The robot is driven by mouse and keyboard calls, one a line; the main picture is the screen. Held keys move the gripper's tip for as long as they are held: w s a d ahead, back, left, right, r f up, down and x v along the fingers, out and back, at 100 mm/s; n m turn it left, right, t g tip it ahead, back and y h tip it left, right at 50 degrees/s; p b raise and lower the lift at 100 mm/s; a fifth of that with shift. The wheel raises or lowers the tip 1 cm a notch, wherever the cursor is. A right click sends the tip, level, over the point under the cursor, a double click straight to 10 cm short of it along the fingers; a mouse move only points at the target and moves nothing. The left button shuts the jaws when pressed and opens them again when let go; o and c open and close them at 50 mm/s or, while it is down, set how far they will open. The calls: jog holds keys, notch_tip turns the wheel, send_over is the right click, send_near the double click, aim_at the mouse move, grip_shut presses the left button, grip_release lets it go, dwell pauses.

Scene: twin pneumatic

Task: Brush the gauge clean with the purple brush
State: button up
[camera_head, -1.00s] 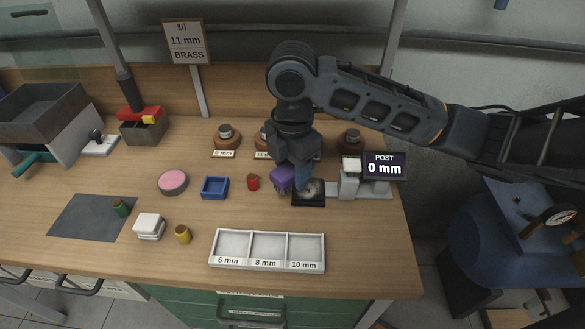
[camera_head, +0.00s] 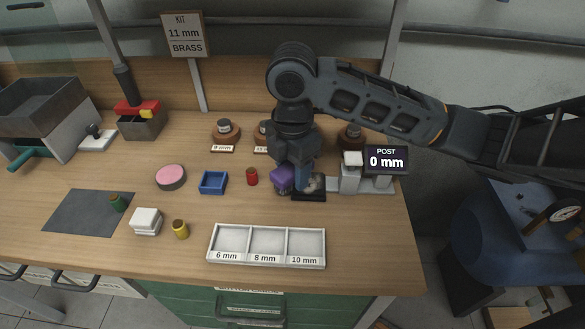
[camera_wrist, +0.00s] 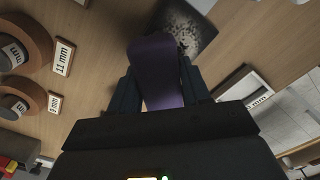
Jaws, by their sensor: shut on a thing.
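My gripper (camera_head: 299,182) points down over the right part of the bench, shut on the purple brush (camera_head: 282,180). In the wrist view the brush (camera_wrist: 155,70) sits between the two dark fingers. The gauge stands to the right, with a silver post (camera_head: 350,178) and a dark display (camera_head: 386,160) reading "POST 0 mm". A black square plate (camera_head: 311,195) with grey specks lies between brush and post. The plate also shows past the brush in the wrist view (camera_wrist: 190,28). The fingers cover part of it. I cannot tell whether the bristles touch it.
A white sorting tray (camera_head: 266,265) is in front, and a blue dish (camera_head: 213,181) and red cylinder (camera_head: 252,177) are to the left. Brown round stands (camera_head: 225,135) with labels are behind. A pink disc (camera_head: 171,177), white stack (camera_head: 146,221) and yellow cylinder (camera_head: 180,229) lie farther left.

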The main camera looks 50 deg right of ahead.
aim_at(310, 186)
jog(key=shift+s+d+b, duration=0.25)
jog(key=shift+s+d, duration=0.25)
jog(key=shift+s, duration=0.25)
jog(key=shift+s+d+b, duration=0.2)
jog(key=shift+s+d, duration=0.25)
jog(key=shift+s, duration=0.25)
